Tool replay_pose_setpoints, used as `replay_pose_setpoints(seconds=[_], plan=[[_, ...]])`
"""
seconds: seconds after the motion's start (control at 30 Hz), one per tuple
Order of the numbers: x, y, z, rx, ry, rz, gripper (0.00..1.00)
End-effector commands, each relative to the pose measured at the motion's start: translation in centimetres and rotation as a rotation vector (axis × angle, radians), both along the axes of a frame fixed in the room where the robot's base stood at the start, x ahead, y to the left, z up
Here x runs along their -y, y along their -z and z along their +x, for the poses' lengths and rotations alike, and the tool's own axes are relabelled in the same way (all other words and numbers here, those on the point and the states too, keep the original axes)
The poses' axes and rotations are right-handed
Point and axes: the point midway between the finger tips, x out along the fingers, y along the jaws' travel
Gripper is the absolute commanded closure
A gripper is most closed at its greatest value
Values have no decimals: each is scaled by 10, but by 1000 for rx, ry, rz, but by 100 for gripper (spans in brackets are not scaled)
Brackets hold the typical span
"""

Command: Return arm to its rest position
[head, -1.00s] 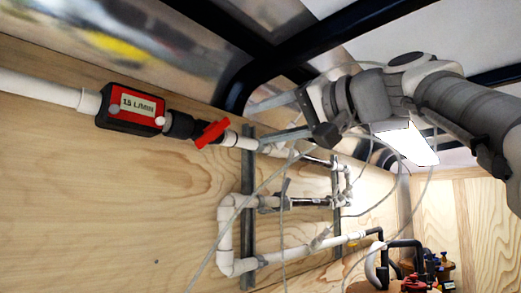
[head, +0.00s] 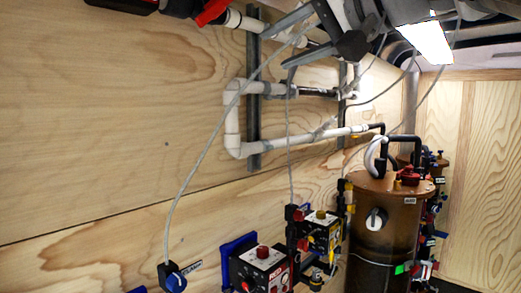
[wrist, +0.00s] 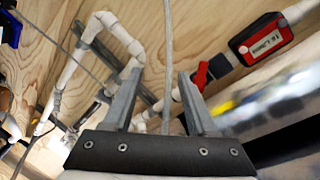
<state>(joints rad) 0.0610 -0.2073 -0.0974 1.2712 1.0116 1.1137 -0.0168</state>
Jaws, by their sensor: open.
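My gripper (head: 276,53) is at the top of the head view, in front of the plywood wall. It is open, with its two grey fingers apart and nothing held. In the wrist view the open fingers (wrist: 159,73) point toward the wall and white piping. A thin grey cable (wrist: 168,35) shows in the gap between them; whether it lies between the fingers or behind them I cannot tell. Most of my arm is beyond the top edge of the head view.
White pipes (head: 232,125) on metal rails run along the wall beside my gripper. A red valve handle (wrist: 200,76) and red flow meter (wrist: 267,37) show in the wrist view. Loose cables hang nearby. A brown tank (head: 375,225) and control boxes (head: 262,268) stand lower down.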

Motion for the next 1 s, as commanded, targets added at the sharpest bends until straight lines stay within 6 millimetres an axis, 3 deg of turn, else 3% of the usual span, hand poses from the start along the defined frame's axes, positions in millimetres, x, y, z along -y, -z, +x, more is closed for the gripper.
replay_pose_setpoints(seconds=[0.03, 0.27, 0.47, 0.8, 1.0], plan=[[2, 22, -3, -36, 19, -30, 43], [18, 120, -19, -179, 100, -197, 43], [34, 209, -47, -291, 146, -365, 43], [69, 355, -116, -442, 166, -694, 43], [89, 420, -154, -495, 151, -866, 43]])
